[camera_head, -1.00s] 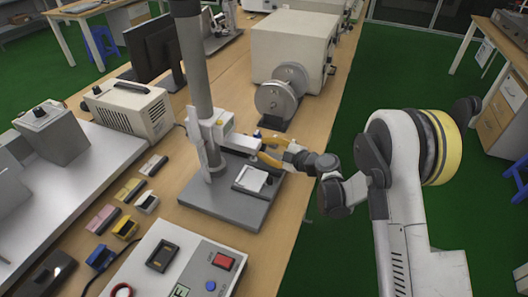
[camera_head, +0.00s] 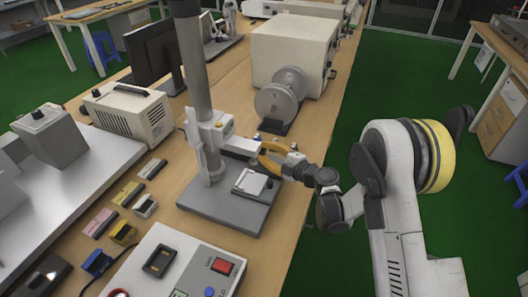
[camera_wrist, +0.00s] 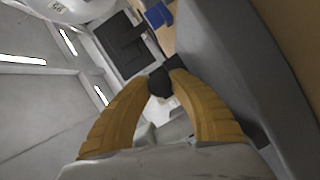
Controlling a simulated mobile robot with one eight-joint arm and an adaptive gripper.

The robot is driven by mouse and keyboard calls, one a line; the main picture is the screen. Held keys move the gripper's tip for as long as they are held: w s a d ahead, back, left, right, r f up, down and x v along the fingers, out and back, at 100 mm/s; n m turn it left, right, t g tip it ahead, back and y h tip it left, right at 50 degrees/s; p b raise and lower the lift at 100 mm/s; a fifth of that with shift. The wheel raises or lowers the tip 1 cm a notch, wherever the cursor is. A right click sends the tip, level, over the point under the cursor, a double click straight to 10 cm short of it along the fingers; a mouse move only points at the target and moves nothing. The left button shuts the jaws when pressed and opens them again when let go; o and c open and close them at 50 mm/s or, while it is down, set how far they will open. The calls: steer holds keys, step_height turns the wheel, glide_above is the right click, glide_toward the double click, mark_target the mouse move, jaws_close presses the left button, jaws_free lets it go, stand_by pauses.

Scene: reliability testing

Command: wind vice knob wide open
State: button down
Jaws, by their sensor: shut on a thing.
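A test stand with a grey base plate (camera_head: 205,204) and a tall column (camera_head: 196,70) stands on the bench. A small vice with a pale top (camera_head: 251,183) sits on the base plate. My gripper (camera_head: 260,153) reaches in from the right, its yellow fingers just above and behind the vice. In the wrist view, my gripper (camera_wrist: 167,68) has its fingertips closed around a small dark knob (camera_wrist: 160,84). In the head view the knob is too small and covered to make out.
A grey wheel-shaped device (camera_head: 280,97) and a beige box (camera_head: 293,52) stand behind the stand. A white control box (camera_head: 190,262) is in front, and several small coloured blocks (camera_head: 123,233) lie to the left. The bench's right edge runs beneath my arm.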

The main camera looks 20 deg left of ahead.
steer(key=c, duration=1.1)
jaws_free()
